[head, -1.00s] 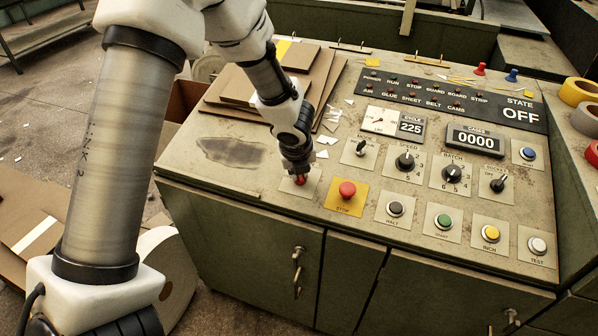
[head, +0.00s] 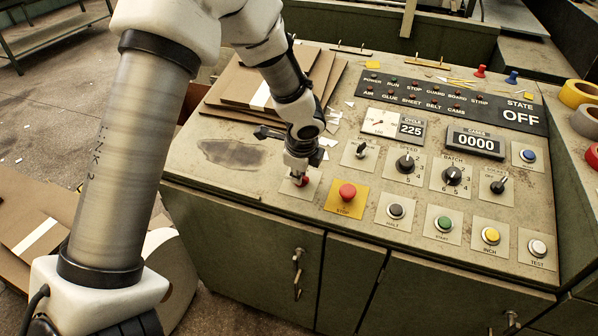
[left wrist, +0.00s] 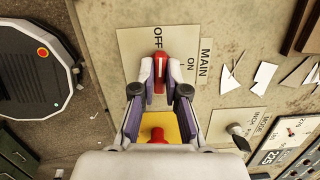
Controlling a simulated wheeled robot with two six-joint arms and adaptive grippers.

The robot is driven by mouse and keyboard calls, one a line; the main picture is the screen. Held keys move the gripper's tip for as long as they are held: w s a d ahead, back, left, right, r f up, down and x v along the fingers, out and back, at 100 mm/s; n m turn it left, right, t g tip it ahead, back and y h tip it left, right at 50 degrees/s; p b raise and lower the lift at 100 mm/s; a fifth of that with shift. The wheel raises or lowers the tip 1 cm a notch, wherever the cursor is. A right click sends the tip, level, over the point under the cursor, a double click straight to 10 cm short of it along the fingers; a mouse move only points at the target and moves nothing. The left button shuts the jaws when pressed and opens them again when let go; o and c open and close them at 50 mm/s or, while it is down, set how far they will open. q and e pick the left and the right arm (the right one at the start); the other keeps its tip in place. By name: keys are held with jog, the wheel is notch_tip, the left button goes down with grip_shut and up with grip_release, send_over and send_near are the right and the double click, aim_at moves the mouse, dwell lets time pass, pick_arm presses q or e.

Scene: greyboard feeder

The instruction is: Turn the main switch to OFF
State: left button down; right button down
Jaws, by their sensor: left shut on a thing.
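The red main switch (left wrist: 160,66) shows in the left wrist view on a cream plate (left wrist: 130,50) marked MAIN, OFF and ON. Its white mark lies at the end facing the word OFF; ON is to the right. My left gripper (left wrist: 160,80) is shut on the red handle, one finger on each side. In the head view the gripper (head: 298,178) points down onto the switch, left of the yellow STOP plate. The fingers partly hide the handle there. The state panel (head: 455,100) reads OFF. My right gripper is not in view.
The red STOP button (head: 347,192) sits close to the right of my left gripper. Knobs and coloured buttons fill the panel farther right. Cardboard sheets (head: 232,92) lie behind the gripper. The worn panel area to its left is clear.

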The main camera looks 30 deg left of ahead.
pick_arm(q)
jog(key=shift+n, duration=0.6)
jog(key=c, duration=1.2)
grip_release()
jog(key=v, duration=1.2)
jog(key=shift+f, duration=0.15)
